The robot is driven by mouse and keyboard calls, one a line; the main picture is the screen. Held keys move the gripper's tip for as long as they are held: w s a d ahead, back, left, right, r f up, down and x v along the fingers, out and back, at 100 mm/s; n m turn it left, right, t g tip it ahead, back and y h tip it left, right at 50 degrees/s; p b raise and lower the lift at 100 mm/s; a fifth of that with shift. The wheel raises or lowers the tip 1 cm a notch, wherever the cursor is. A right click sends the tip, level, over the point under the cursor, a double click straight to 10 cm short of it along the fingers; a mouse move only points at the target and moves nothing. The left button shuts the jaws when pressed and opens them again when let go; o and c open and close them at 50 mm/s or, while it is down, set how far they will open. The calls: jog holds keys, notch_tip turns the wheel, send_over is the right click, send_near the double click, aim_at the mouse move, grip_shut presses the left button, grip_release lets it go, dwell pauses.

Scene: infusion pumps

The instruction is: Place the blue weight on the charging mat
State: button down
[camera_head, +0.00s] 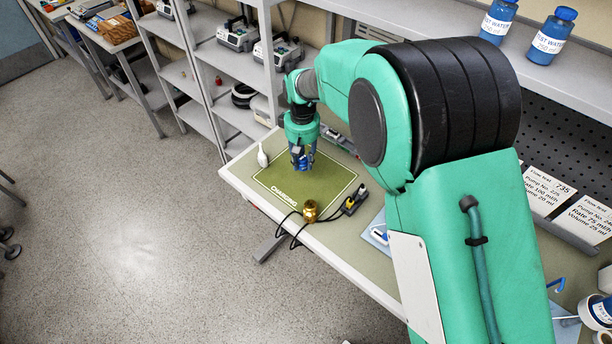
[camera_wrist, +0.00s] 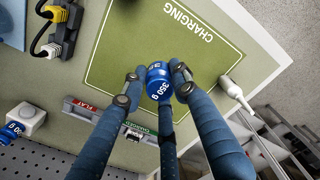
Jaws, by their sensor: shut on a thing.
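The blue weight (camera_wrist: 158,82), labelled 350 g, is between the fingertips of my gripper (camera_wrist: 156,78) in the wrist view. My gripper is shut on it. The green charging mat (camera_wrist: 125,42) has a white border and the word CHARGING, and lies behind the weight in that view. In the head view my gripper (camera_head: 302,162) points down over the back part of the mat (camera_head: 290,194), with some blue showing at its fingers. I cannot tell whether the weight touches the mat or hangs just above it.
Another blue labelled object (camera_wrist: 10,132) sits at the wrist view's left edge. The mat's front is clear.

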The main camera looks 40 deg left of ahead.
dwell(0.3)
send_over(303, 185)
jog(key=shift+f+b, duration=0.4)
jog(key=shift+f, duration=2.7)
jog(key=shift+f, duration=1.9)
jog(key=shift+f, duration=0.1)
jog(key=c, duration=1.3)
grip_release()
jog(key=shift+c, duration=0.2)
notch_tip(303, 185, up, 12)
jog(key=shift+r+p, duration=0.1)
jog(key=shift+p, duration=0.45)
